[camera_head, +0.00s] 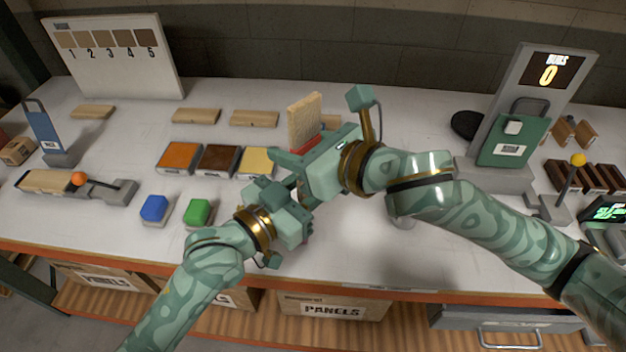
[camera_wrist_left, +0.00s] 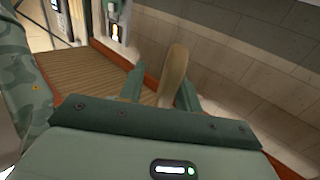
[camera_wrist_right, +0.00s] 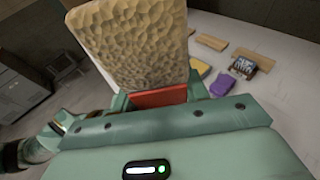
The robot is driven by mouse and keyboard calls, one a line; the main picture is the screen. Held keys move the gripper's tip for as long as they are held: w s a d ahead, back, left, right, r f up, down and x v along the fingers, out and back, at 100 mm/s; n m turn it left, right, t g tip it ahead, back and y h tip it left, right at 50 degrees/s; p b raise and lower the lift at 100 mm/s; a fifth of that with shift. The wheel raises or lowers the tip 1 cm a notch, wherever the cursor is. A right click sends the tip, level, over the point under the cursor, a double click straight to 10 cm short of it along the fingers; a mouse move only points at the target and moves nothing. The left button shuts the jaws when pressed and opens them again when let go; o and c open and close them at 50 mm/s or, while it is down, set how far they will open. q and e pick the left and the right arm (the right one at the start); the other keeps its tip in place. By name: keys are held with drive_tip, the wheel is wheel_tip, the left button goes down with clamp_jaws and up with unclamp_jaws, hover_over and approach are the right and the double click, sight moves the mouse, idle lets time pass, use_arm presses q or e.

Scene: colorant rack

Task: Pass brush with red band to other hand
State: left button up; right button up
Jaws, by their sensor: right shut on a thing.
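The brush with the red band (camera_head: 305,118) stands upright with its tan, dimpled head up. Its red band (camera_wrist_right: 158,97) sits between the fingers of my right gripper (camera_head: 303,160), which is shut on it. My left gripper (camera_head: 296,188) is just below and left of the right one. In the left wrist view, the brush's wooden handle (camera_wrist_left: 173,75) lies between the open left fingers, nearer the right-hand finger. A gap shows on its other side. In the head view the handle is mostly hidden by the grippers.
Below the grippers is the white table (camera_head: 345,255). Orange, brown and yellow trays (camera_head: 180,157) lie to the left, with a blue block (camera_head: 154,208) and a green block (camera_head: 198,212) nearer the front. A scale-like stand (camera_head: 520,110) stands at the right.

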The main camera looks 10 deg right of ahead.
use_arm(q)
clamp_jaws()
use_arm(e)
drive_tip(key=o, duration=1.1)
